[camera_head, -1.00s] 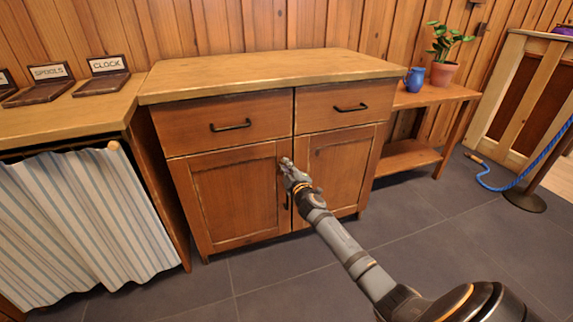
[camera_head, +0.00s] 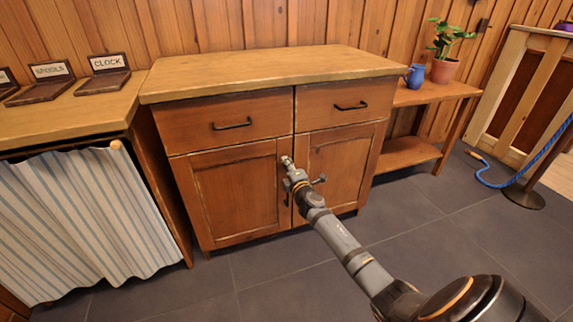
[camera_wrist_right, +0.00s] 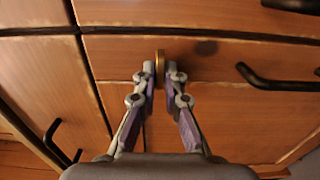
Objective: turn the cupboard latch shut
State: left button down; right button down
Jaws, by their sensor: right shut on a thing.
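The wooden cupboard (camera_head: 232,190) has two doors below two drawers. The latch (camera_wrist_right: 160,62) is a small brass-coloured piece on the cupboard front in the right wrist view, seen nearly edge-on. My right gripper (camera_wrist_right: 160,75) has its fingertips closed on either side of it. In the head view my right gripper (camera_head: 287,160) reaches the top of the seam between the doors and hides the latch. Both doors look closed. My left gripper is not in view.
Black handles stick out near the gripper, such as one door handle (camera_wrist_right: 257,76) and the left drawer handle (camera_head: 232,126). A curtained counter (camera_head: 90,220) stands at left. A low shelf (camera_head: 410,153) with a blue jug (camera_head: 414,77) and a potted plant (camera_head: 443,70) stands at right.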

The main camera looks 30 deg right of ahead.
dwell(0.4)
jog(key=c, duration=1.5)
grip_release()
jog(key=shift+o, duration=0.2)
jog(key=v, duration=1.2)
jog(key=shift+a, duration=0.1)
